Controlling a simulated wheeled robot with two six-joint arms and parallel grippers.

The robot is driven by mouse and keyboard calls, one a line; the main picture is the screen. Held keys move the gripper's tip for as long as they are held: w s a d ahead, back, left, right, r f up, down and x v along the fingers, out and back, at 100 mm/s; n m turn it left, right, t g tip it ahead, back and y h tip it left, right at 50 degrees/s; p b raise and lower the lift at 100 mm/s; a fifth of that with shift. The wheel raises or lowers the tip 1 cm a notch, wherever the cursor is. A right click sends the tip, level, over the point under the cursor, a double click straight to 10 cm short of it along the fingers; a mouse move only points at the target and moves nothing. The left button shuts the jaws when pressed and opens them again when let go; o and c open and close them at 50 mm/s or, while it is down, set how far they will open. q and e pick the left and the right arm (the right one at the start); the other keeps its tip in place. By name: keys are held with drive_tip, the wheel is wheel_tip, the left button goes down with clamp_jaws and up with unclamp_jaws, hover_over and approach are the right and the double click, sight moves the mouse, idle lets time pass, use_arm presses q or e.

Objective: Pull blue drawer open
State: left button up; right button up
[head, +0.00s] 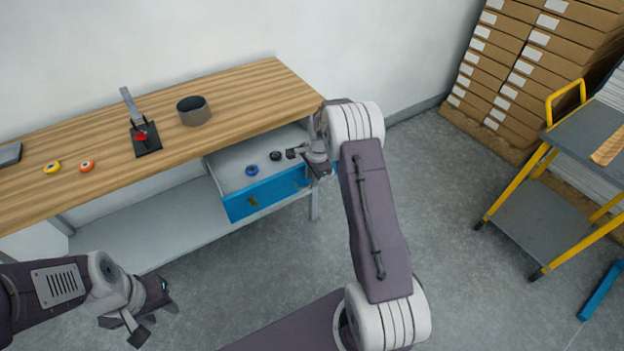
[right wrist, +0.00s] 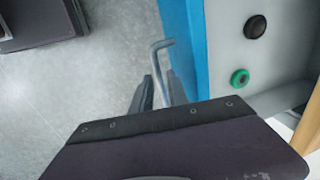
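The blue drawer (head: 268,193) under the wooden bench stands pulled out, its grey inside showing. My right gripper (head: 316,168) is at the right part of its front. In the right wrist view the blue front (right wrist: 185,40) runs beside a grey bent handle (right wrist: 160,52). The handle passes between the two closely set fingers of my right gripper (right wrist: 160,80), which look shut on it. A blue roll (head: 251,170) and a black roll (head: 275,156) lie in the drawer. My left gripper (head: 155,318) is open and empty at the lower left, away from the drawer.
The bench (head: 240,95) carries a dark round container (head: 193,111), a black tool with a lever (head: 146,140), a yellow roll (head: 52,167) and an orange roll (head: 87,166). A green roll (right wrist: 240,77) shows in the drawer. A yellow-framed cart (head: 540,205) stands right. Floor before the drawer is clear.

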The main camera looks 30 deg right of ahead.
wheel_tip(320, 180, up, 8)
drive_tip(key=s, duration=0.1)
drive_tip(key=shift+s, duration=0.3)
drive_tip(key=shift+f, duration=0.1)
drive_tip(key=a+r+n+p, duration=0.1)
drive_tip(key=a+r, duration=0.4)
drive_tip(key=r, duration=0.1)
drive_tip(key=s+a+r+n+p, duration=0.1)
drive_tip(key=s+a+r+n, duration=0.2)
drive_tip(key=s+a, duration=0.35)
drive_tip(key=s+a+f+n, duration=0.1)
drive_tip(key=s+f+n, duration=0.2)
drive_tip(key=s+n, duration=0.3)
drive_tip(key=s+f+n+g, duration=0.1)
drive_tip(key=s+f+n, duration=0.1)
drive_tip(key=s+n, duration=0.5)
drive_tip(key=shift+s+a+f+p, duration=0.35)
drive_tip(key=shift+s+f, duration=0.05)
drive_tip(key=shift+s, duration=1.45)
